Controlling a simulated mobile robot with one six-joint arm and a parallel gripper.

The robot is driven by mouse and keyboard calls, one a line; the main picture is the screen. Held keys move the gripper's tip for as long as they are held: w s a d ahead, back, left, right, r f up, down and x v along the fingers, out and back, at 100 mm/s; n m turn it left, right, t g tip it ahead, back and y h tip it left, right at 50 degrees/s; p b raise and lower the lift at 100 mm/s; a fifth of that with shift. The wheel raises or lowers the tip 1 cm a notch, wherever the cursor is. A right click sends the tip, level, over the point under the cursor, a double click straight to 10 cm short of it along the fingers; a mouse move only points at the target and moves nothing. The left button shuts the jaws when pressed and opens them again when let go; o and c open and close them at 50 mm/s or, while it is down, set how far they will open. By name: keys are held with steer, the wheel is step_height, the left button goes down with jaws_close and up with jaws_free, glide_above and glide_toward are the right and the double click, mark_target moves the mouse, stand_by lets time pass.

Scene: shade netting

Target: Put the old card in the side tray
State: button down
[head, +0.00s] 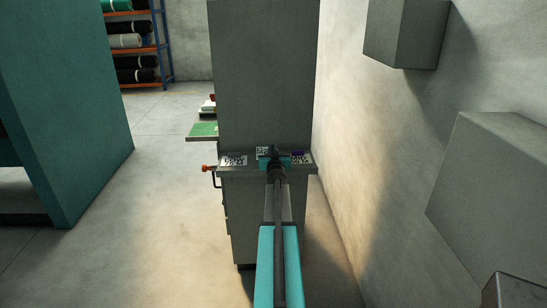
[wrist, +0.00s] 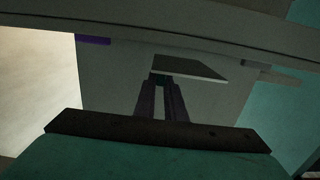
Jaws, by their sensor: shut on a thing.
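My gripper (head: 275,161) is over the narrow ledge of a grey cabinet. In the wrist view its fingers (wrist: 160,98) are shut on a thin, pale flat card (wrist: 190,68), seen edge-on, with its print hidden. In the head view a white card with black print (head: 263,151) shows just behind the gripper, and seems to be this card. Another printed white card (head: 235,160) lies on the ledge to the left. I cannot tell by looks which is old. A green flat surface (head: 203,130) juts out left of the cabinet; it may be the side tray.
A purple item (head: 298,154) is on the ledge right of my gripper. The tall grey cabinet panel (head: 265,70) rises behind. A red knob (head: 208,168) sticks out left. The concrete wall (head: 350,150) is close on the right; open floor lies left.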

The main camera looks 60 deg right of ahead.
steer(key=shift+w+d, duration=0.1)
steer(key=shift+d, duration=0.3)
steer(key=shift+d+f, duration=0.1)
steer(key=shift+f, duration=0.25)
steer(key=shift+f+b, duration=1.35)
steer(key=shift+f, duration=0.1)
steer(key=shift+f, duration=0.2)
steer(key=c, duration=1.8)
jaws_free()
steer(key=shift+r, duration=0.25)
steer(key=shift+v, duration=6.05)
steer(key=shift+w+f, duration=0.1)
